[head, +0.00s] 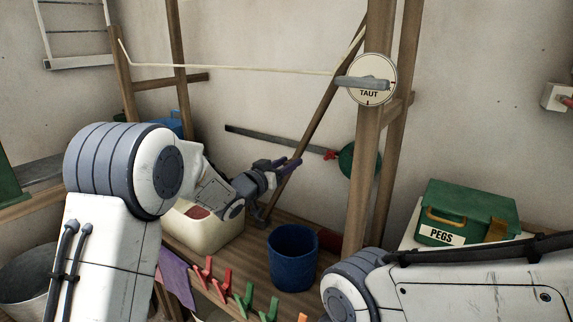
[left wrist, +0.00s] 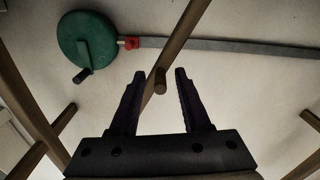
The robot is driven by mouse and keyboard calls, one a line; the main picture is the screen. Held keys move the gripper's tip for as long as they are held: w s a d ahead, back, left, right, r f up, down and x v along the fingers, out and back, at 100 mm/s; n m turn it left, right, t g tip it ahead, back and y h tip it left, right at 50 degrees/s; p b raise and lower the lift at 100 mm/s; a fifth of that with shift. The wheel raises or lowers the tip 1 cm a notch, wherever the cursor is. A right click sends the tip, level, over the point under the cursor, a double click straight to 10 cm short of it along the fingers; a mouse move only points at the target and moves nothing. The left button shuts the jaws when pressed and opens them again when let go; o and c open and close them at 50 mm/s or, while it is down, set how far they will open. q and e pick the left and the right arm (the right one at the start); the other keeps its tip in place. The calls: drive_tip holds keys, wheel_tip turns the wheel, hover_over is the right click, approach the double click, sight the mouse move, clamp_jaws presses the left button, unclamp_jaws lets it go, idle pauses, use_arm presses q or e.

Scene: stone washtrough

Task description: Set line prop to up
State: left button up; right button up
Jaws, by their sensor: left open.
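The line prop, a slim wooden pole (head: 325,104), leans diagonally behind the right post, its upper end to the right. In the left wrist view the pole (left wrist: 188,29) carries a short peg with a round end (left wrist: 160,80). My left gripper (head: 292,163) is open at the lower part of the pole. In the left wrist view its two dark fingers (left wrist: 159,73) stand on either side of the peg, with gaps showing; contact cannot be made out. The pole's foot is partly hidden by my gripper. My right gripper is out of view.
A cream line (head: 230,68) runs to a dial marked TAUT (head: 372,98) on the right post. A green wheel (head: 361,161) on a grey bar is behind.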

use_arm(q)
clamp_jaws()
idle(1.4)
